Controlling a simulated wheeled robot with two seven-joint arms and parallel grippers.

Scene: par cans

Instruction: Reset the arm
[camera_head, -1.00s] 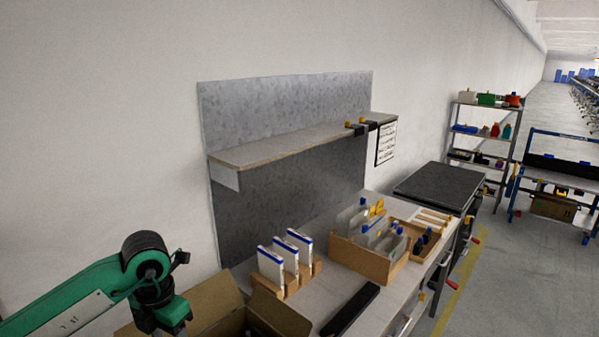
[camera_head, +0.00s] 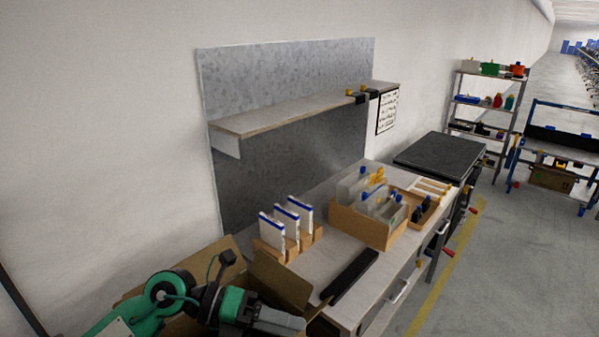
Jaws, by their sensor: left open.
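My left arm is green and black and comes in from the lower left in the head view. Its gripper (camera_head: 275,322) is over the open cardboard box (camera_head: 285,283) at the near end of the workbench. Its grey fingers point right, low in the view, and I see nothing held in them. The arm hides much of the box's inside. My right gripper is out of view.
A wooden rack (camera_head: 290,245) holds white blue-topped packs on the workbench (camera_head: 325,262). A black bar (camera_head: 349,277) lies in front. A wooden crate (camera_head: 366,227) of bottles stands farther along. A shelf (camera_head: 300,110) juts out above.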

